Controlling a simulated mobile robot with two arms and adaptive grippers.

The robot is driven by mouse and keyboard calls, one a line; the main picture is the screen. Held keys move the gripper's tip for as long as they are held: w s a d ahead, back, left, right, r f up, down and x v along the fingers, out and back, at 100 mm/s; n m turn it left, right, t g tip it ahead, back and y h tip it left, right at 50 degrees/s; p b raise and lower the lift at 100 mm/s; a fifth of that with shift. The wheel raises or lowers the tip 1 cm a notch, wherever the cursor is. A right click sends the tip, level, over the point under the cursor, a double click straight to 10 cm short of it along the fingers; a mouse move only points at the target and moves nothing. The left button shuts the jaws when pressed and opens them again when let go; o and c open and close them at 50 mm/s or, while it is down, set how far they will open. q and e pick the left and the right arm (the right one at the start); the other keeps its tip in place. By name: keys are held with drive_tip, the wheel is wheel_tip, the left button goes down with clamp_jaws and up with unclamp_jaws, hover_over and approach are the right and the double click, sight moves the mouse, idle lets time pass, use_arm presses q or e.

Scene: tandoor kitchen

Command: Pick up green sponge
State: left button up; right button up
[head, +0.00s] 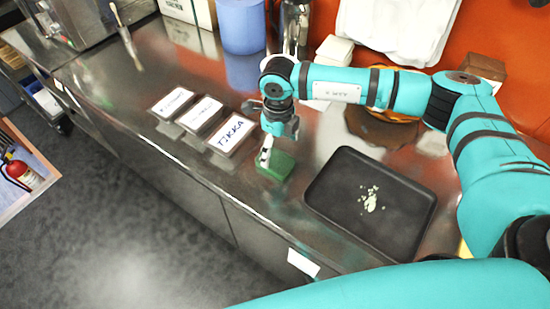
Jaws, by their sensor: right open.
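The green sponge (277,168) lies on the steel counter, just left of the black tray. My right gripper (266,152) comes down from above and its fingertips are at the sponge's upper left edge. The gripper is open, with nothing seen held in it. From this angle I cannot tell whether the fingers touch the sponge. Part of the sponge's far side is hidden behind the gripper. My left gripper is not in view.
A black tray (330,200) with pale crumbs lies right of the sponge. Labelled containers, one marked TIKKA (232,134), stand to the left. A blue container (241,25) and a white box (335,50) stand behind. The counter's front edge runs close below the sponge.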

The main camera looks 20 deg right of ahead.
sight(275, 159)
drive_tip(key=f, duration=0.1)
drive_tip(key=f+p, duration=0.1)
drive_tip(key=f, duration=0.1)
drive_tip(key=f+p, duration=0.1)
drive_tip(key=shift+a+f, duration=0.3)
drive_tip(key=shift+a, duration=0.05)
drive_tip(key=shift+f, duration=0.6)
drive_tip(key=c, duration=0.9)
drive_tip(key=shift+r, duration=0.15)
drive_tip(key=shift+w+r, duration=0.1)
drive_tip(key=shift+r, duration=0.35)
wheel_tip(275, 159, up, 2)
drive_tip(key=shift+r+b, duration=0.1)
drive_tip(key=shift+b, duration=0.75)
drive_tip(key=s+a+b, duration=0.1)
drive_tip(key=a, duration=0.3)
drive_tip(key=s+a+r+b, duration=0.1)
drive_tip(key=s+a+b, duration=0.1)
drive_tip(key=a, duration=0.3)
drive_tip(key=s+a+b, duration=0.2)
drive_tip(key=a, duration=0.3)
drive_tip(key=shift+s+r, duration=0.1)
drive_tip(key=shift+r, duration=0.1)
drive_tip(key=shift+s+a+r, duration=0.15)
drive_tip(key=shift+s+a, duration=0.05)
drive_tip(key=shift+a, duration=0.3)
